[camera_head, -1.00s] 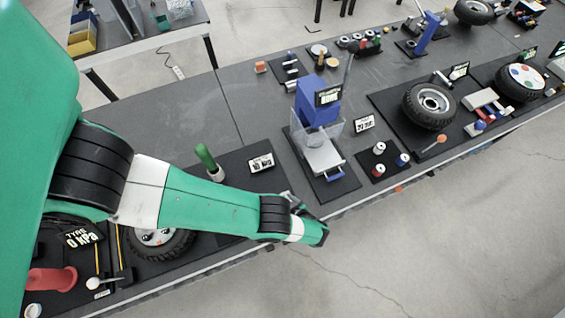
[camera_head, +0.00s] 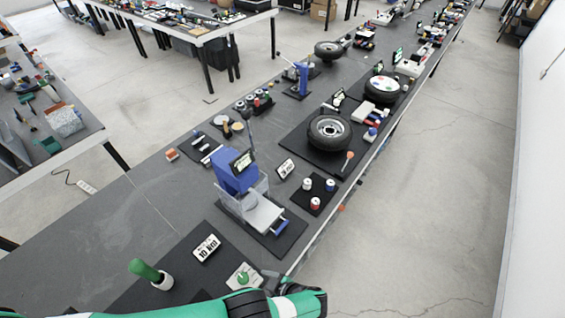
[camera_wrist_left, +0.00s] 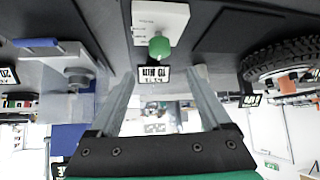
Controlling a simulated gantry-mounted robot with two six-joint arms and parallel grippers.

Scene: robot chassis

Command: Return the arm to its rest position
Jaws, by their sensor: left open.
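My left arm, green with white and black bands, lies along the bottom edge of the head view. Its gripper (camera_head: 276,281) shows there only in part, by the front of the bench near a white box with a green knob (camera_head: 243,277). In the left wrist view the two grey fingers of the gripper (camera_wrist_left: 163,80) stand wide apart with nothing between them. Beyond them are the white box with its green knob (camera_wrist_left: 160,45) and a label card (camera_wrist_left: 154,75). The gripper appears apart from both. My right gripper is in neither view.
The long dark bench (camera_head: 160,190) carries a green-handled tool (camera_head: 145,270), a blue press (camera_head: 235,178) and a tyre (camera_head: 329,132). Another tyre (camera_wrist_left: 285,62) shows in the wrist view. The floor (camera_head: 430,200) right of the bench is clear.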

